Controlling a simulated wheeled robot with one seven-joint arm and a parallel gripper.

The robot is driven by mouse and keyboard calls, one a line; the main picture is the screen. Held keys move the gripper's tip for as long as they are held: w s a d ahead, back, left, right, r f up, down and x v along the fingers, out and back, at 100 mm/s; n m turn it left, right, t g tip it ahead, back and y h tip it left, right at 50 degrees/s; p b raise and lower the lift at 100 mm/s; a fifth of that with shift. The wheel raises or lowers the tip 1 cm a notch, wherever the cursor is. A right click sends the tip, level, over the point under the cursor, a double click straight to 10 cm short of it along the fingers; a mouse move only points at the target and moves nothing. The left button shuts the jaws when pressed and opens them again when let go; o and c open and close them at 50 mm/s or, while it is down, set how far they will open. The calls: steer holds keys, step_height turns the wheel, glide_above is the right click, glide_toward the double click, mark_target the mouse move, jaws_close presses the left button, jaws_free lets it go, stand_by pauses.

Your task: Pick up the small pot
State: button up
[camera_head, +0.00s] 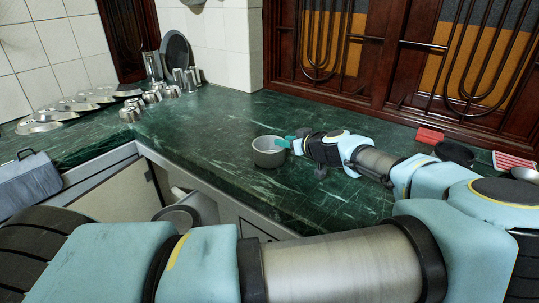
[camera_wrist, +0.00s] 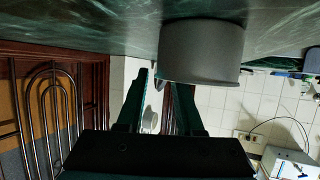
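The small pot (camera_head: 268,154) is a grey metal pot standing upright on the green marble counter, near its front edge. My gripper (camera_head: 286,142) reaches in from the right, with its teal fingers at the pot's right rim. In the wrist view the pot (camera_wrist: 203,52) looms large, and the picture is upside down. There my gripper (camera_wrist: 162,82) has its two fingers apart with a gap between them. The pot's body covers the tip of the right finger. I cannot tell whether either finger touches the pot.
Several metal cups (camera_head: 152,97) and a row of metal lids (camera_head: 75,105) stand at the back left. A red box (camera_head: 429,136) and a dark bowl (camera_head: 454,153) lie to the right. Wooden window panels rise behind. The counter left of the pot is clear.

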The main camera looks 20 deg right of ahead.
jaws_close()
steer(key=shift+s+a+f, duration=0.1)
steer(key=shift+f, duration=0.05)
stand_by(1.0)
